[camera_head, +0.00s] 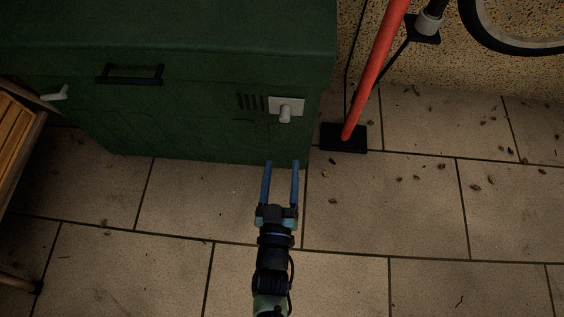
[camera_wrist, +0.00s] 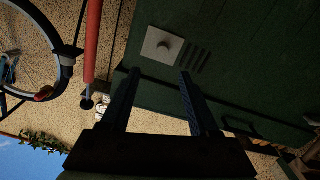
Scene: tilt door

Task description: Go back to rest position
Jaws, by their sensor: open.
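My gripper (camera_head: 281,166) is open and empty, its two blue fingers parallel and pointing at the green cabinet. In the wrist view the gripper (camera_wrist: 156,72) also shows spread fingers with nothing between them. The dark green cabinet (camera_head: 190,125) stands at the upper left of the head view. A white plate with a knob (camera_head: 286,109) is on its front at the right, above the fingertips in the picture. The same knob plate shows in the wrist view (camera_wrist: 163,46). A black handle (camera_head: 130,75) is on the cabinet front. I cannot tell the exact gap between fingertips and cabinet.
A red pole (camera_head: 376,68) rises from a black base (camera_head: 343,138) right of the cabinet, with a bicycle wheel (camera_head: 488,40) beyond it. A wooden slatted piece (camera_head: 14,130) stands at the left edge. The tiled floor (camera_head: 400,210) is open at the right, with scattered leaves.

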